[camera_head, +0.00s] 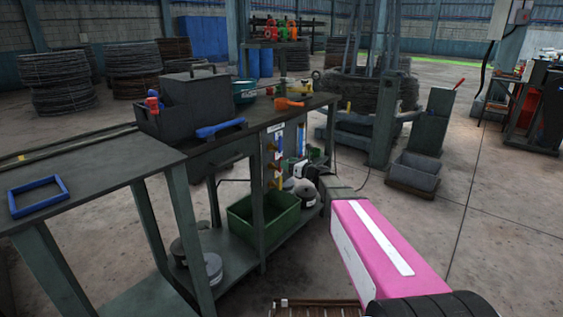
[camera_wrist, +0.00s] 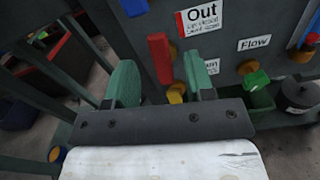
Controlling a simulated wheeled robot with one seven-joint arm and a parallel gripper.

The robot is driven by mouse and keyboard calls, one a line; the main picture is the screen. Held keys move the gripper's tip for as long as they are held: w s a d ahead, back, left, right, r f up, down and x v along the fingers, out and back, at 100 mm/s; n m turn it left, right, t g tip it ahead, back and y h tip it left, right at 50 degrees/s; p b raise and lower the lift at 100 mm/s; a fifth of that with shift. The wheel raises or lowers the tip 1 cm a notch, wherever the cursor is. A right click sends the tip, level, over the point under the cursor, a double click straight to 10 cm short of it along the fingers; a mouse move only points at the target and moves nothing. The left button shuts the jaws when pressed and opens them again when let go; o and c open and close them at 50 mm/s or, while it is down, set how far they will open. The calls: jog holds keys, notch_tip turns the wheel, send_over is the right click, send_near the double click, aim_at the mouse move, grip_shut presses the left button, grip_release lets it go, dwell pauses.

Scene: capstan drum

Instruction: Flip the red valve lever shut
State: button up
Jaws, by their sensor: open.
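The red valve lever (camera_wrist: 159,58) shows in the wrist view as an upright, slightly tilted bar on a dark panel (camera_wrist: 225,70). My gripper (camera_wrist: 160,62) is open, with one green finger to the left of the lever and one to the right. The lever appears in the gap between the fingers; I cannot tell how deep it sits or whether a finger touches it. A yellow part (camera_wrist: 176,93) shows below the lever, partly hidden by the gripper body. In the head view I cannot make out the red lever or the fingers.
A white "Out" label (camera_wrist: 203,18) is right of the lever. A "Flow" label (camera_wrist: 254,43) and a green lever (camera_wrist: 255,80) are farther right. In the head view, a workbench (camera_head: 110,165) carries a toolbox (camera_head: 185,105); a green crate (camera_head: 264,218) sits below.

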aim_at(281, 171)
jog(key=shift+x, duration=2.4)
